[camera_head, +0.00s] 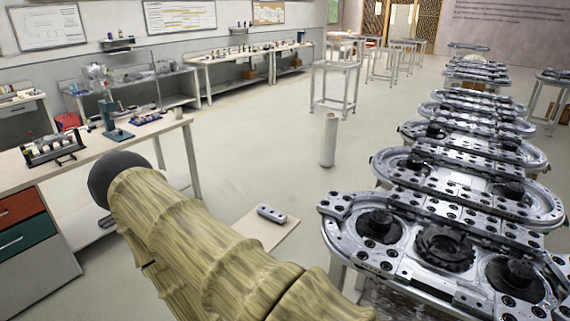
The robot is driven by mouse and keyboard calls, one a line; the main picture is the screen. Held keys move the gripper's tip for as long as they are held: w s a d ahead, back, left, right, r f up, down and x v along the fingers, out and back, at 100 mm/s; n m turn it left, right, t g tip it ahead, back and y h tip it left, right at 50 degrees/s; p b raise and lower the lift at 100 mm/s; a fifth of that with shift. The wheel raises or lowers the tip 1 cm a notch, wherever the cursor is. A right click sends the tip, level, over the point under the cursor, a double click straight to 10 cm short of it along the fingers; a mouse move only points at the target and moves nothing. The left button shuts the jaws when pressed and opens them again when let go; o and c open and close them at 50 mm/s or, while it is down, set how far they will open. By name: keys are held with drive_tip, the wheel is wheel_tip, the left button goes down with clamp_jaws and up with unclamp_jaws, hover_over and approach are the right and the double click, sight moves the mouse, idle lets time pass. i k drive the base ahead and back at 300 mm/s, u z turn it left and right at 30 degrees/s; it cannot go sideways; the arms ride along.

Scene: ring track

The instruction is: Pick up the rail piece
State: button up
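The rail piece (271,214) is a small grey metal block with dark holes. It lies flat on a beige board (250,233) in the lower middle of the head view. My arm, in a ridged yellowish sleeve, crosses the lower left and hides part of the board's left side. The arm shows a dark rounded end near the left workbench. My gripper's fingers do not show in this view, so I cannot see where they are. Nothing is seen touching the rail piece.
A ring track (395,262) of metal plates with dark wheels fills the right side, close to the board. A white cylinder (328,140) stands on the floor behind. A workbench (150,133) with tools is at left.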

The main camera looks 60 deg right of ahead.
sight(277, 216)
drive_tip(key=z, duration=1.2)
